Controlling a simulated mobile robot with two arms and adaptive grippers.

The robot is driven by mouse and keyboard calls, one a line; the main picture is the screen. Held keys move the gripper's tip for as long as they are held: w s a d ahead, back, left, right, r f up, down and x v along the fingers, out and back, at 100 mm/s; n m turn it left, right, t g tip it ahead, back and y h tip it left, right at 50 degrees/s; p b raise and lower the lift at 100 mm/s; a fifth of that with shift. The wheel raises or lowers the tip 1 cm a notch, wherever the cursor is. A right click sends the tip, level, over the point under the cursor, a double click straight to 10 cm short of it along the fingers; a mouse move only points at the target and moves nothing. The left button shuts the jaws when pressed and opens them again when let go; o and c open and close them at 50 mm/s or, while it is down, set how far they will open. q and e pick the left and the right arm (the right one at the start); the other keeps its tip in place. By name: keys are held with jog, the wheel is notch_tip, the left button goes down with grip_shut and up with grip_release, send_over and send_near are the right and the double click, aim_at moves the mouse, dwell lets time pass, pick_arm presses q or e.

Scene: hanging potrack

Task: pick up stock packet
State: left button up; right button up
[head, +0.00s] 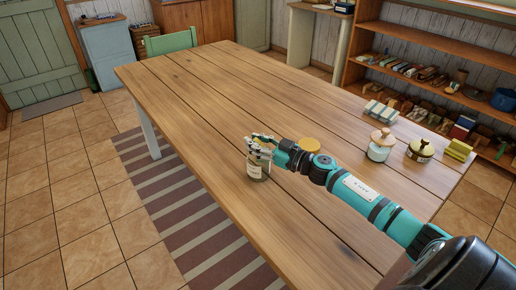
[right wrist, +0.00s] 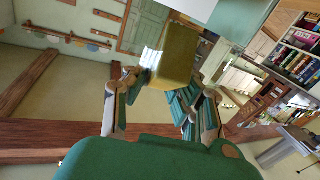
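A small olive-yellow thing with a pale label (head: 257,170), which I take to be the stock packet, is at my right gripper in the head view, over the middle of the table. My right gripper (head: 262,148) reaches in from the right, with its fingers at the upper part of the packet. In the right wrist view the packet (right wrist: 172,58) looks boxy and yellow, with a pale side. The fingers of the gripper (right wrist: 160,88) lie along both sides of it and appear shut on it. I cannot tell whether it touches the table. My left gripper is not in view.
On the wooden table (head: 205,105), a round yellow lid (head: 309,145) shows behind my arm. At the right stand a lidded pale jar (head: 380,149), a gold-lidded pot (head: 420,151), a yellow stack (head: 459,150) and striped packets (head: 380,111). The table's left half is clear.

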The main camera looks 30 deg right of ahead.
grip_shut()
jog(key=shift+r, duration=0.45)
jog(key=r, duration=0.2)
jog(key=shift+s+a+r+p, duration=0.3)
jog(key=shift+s+r+p, duration=0.05)
jog(key=shift+p, duration=0.05)
jog(key=s+a+r, duration=0.1)
jog(key=s+a, duration=0.9)
jog(key=s, duration=0.1)
jog(key=shift+s+r, duration=0.15)
jog(key=shift+r, duration=0.1)
